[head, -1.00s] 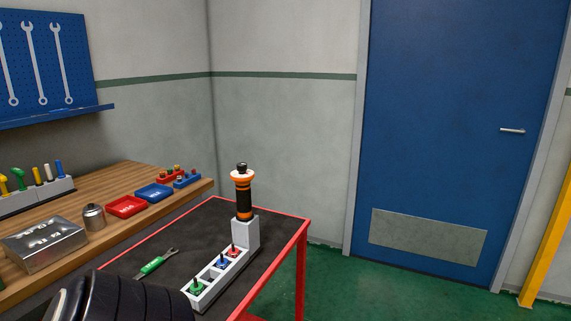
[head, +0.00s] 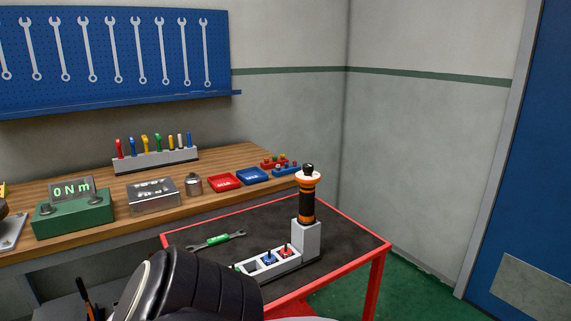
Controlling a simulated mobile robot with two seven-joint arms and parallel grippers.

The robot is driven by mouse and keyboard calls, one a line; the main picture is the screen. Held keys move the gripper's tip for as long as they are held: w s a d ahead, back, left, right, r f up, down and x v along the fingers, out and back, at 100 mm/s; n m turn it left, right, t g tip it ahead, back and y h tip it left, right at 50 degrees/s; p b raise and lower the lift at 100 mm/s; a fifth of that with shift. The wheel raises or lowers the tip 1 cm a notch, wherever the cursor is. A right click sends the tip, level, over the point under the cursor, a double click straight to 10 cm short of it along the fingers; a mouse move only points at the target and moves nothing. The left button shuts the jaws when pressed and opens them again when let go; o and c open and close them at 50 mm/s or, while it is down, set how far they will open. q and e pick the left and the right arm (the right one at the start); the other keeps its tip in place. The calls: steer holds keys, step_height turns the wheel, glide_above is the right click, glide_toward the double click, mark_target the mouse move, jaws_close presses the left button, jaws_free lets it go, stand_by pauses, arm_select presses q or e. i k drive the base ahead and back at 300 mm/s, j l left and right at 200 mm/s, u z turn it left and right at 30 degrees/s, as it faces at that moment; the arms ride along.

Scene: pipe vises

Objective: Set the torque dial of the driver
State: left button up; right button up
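The driver (head: 307,205) stands upright in a grey block (head: 307,240) at the right part of the red-edged cart. It has a black and orange grip, with an orange and white ring and a black knob on top. Any dial marks are too small to read. A green torque tester (head: 75,217) on the wooden bench reads "0Nm". One of my dark arm links (head: 195,290) fills the bottom middle of the head view. Neither of my grippers is in view.
On the cart (head: 345,232) lie a green-handled wrench (head: 215,240) and a white holder (head: 290,266) with coloured pieces. The bench (head: 110,192) bears a metal box (head: 153,190), red tray (head: 224,181) and blue tray (head: 252,174). The cart's right side is clear.

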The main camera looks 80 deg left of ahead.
mark_target(308, 169)
steer(key=i+u, duration=0.15)
steer(key=u, duration=0.25)
steer(key=i+l+u, duration=0.1)
steer(key=u, duration=0.25)
steer(key=i+l+u, duration=0.1)
steer(key=u, duration=0.3)
steer(key=i+u, duration=0.15)
steer(key=u, duration=0.3)
steer(key=i+u, duration=0.1)
steer(key=u, duration=0.4)
steer(key=i+l+u, duration=0.1)
steer(key=u, duration=0.35)
steer(key=i+l+u, duration=0.1)
steer(key=u, duration=0.4)
steer(key=l+u, duration=0.25)
steer(key=u, duration=0.2)
